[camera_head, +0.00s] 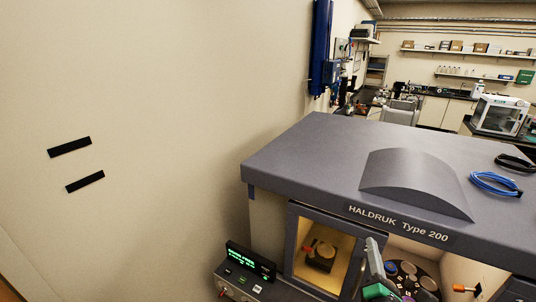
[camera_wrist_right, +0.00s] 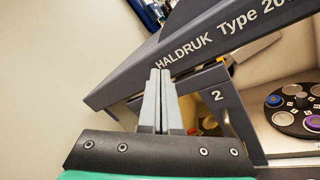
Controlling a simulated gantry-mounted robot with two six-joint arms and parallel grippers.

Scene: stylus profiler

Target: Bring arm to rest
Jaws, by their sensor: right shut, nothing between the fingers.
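My right gripper (camera_head: 371,243) is at the bottom of the head view, in front of the grey HALDRUK Type 200 machine (camera_head: 310,150). Its green part shows just below the grey fingers. In the right wrist view the two fingers of the gripper (camera_wrist_right: 160,74) lie side by side, shut and empty. Their tips overlap the machine's front (camera_wrist_right: 195,60) in the picture; I cannot tell the gap. My left gripper is in neither view.
A dark carousel (camera_head: 427,283) with round coloured pieces sits in the machine's right opening. A lit window bay (camera_head: 320,257) is to its left. A control panel (camera_head: 250,262) with green text stands at the lower left. Blue cable (camera_head: 495,181) lies on top.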

